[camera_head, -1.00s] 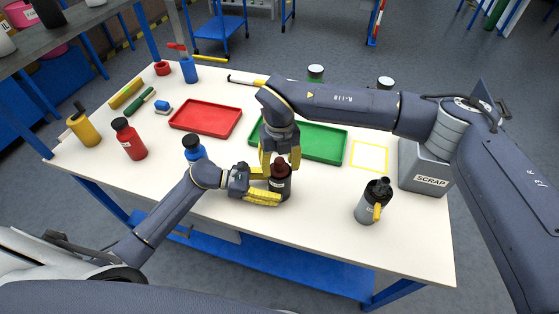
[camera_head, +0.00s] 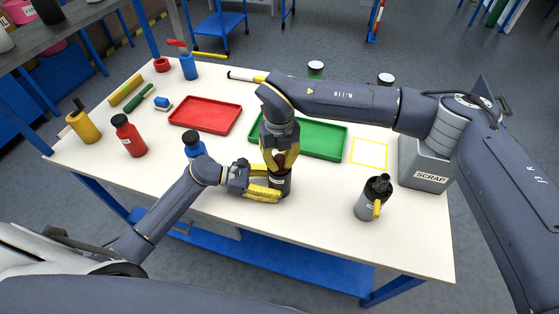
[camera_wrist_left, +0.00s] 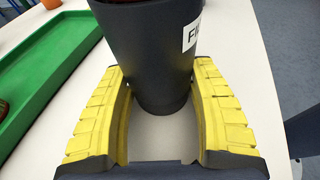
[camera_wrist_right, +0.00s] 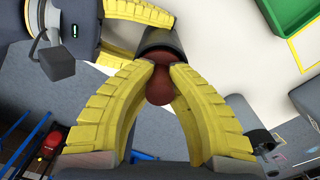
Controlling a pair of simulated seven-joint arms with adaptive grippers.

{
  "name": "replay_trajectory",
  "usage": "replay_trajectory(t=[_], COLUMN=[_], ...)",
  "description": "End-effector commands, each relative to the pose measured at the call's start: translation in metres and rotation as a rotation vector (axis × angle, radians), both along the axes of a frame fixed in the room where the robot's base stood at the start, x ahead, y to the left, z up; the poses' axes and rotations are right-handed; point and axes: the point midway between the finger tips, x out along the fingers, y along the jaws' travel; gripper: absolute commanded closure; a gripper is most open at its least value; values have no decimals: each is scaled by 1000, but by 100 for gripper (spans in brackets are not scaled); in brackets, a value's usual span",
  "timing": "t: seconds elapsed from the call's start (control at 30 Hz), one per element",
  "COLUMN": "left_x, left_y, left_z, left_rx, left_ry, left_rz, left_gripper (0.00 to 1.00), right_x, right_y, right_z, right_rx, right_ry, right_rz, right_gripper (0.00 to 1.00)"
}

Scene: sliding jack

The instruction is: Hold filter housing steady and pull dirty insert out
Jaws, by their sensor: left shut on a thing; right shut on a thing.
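The filter housing (camera_head: 281,187) is a dark grey cylinder with a white label, upright on the table near its front edge. My left gripper (camera_head: 266,190) is shut around its side. In the left wrist view the yellow fingers flank the housing (camera_wrist_left: 150,50), with part of its label showing. My right gripper (camera_head: 280,168) points down from above and is shut on the dirty insert. In the right wrist view the insert's red-brown knob (camera_wrist_right: 172,102) is between the fingertips, over the housing's top (camera_wrist_right: 158,42). How deep the insert sits is hidden by the fingers.
A green tray (camera_head: 345,143) lies behind the housing and a red tray (camera_head: 240,116) behind left. A blue bottle (camera_head: 193,146) stands left. A grey canister (camera_head: 372,200), a yellow-outlined square (camera_head: 370,141) and a grey SCRAP bin (camera_head: 425,165) are to the right.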

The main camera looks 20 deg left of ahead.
Motion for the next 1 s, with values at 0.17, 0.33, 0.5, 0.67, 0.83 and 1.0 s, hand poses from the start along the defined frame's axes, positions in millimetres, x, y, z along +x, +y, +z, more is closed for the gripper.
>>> replay_trajectory(t=[0.17,0.33,0.5,0.67,0.83,1.0], left_x=[0,0,0,0,0,0], left_y=[0,0,0,0,0,0], left_z=[0,0,0,0,0,0], left_rx=[0,0,0,0,0,0], left_ry=[0,0,0,0,0,0], left_rz=[0,0,0,0,0,0], left_gripper=[62,62,62,62,62,62], right_x=[0,1,0,0,0,0], right_y=[0,0,0,0,0,0], right_z=[7,16,24,33,41,50], right_rx=[1,1,1,0,0,0], right_ry=[-1,-2,-1,-1,-1,-1], right_rz=[0,0,0,0,0,0], right_gripper=[100,100,100,100,100,100])
